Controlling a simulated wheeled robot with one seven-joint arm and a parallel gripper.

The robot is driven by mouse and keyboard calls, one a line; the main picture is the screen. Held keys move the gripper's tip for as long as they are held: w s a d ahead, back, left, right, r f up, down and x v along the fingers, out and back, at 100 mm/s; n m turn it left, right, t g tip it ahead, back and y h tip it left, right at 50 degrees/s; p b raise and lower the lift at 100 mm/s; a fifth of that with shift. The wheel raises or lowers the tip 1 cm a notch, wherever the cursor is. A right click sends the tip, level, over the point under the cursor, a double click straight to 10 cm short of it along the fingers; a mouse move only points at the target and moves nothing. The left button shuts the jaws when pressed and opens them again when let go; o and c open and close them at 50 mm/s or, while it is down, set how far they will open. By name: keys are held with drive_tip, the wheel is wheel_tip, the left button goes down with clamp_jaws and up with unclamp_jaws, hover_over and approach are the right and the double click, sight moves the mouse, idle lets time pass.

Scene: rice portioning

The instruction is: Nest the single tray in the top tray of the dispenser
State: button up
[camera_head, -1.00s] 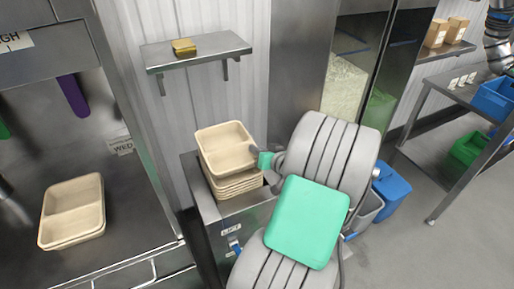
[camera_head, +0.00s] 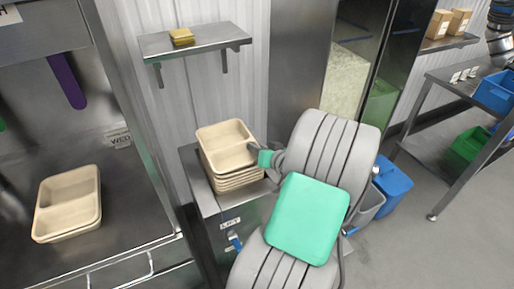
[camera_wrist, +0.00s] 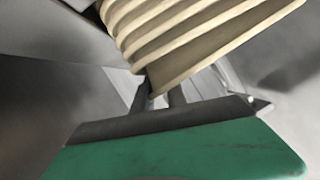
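The single tray (camera_head: 226,143), beige with two compartments, is at the top of the dispenser's stack of like trays (camera_head: 234,182) in the head view. It looks nearly level; whether it is fully seated in the top tray cannot be told. My gripper (camera_head: 254,150) is at its right edge, with the fingers at the rim. In the wrist view the several tray rims (camera_wrist: 190,30) show from the side, and a tray edge comes in at my dark fingers (camera_wrist: 160,95). The fingers look shut on this edge, though their contact is partly hidden.
A metal shelf (camera_head: 215,40) with a yellow sponge (camera_head: 181,36) is on the wall above the dispenser (camera_head: 205,200). Blue bins (camera_head: 391,182) stand on the floor at right, behind my arm.

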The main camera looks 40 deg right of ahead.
drive_tip(key=shift+o, duration=0.6)
drive_tip(key=shift+s+f, duration=0.1)
drive_tip(key=shift+f, duration=0.2)
drive_tip(key=shift+s, duration=0.35)
drive_tip(key=b+v, duration=0.1)
drive_tip(key=v, duration=0.6)
drive_tip(key=shift+r, duration=0.4)
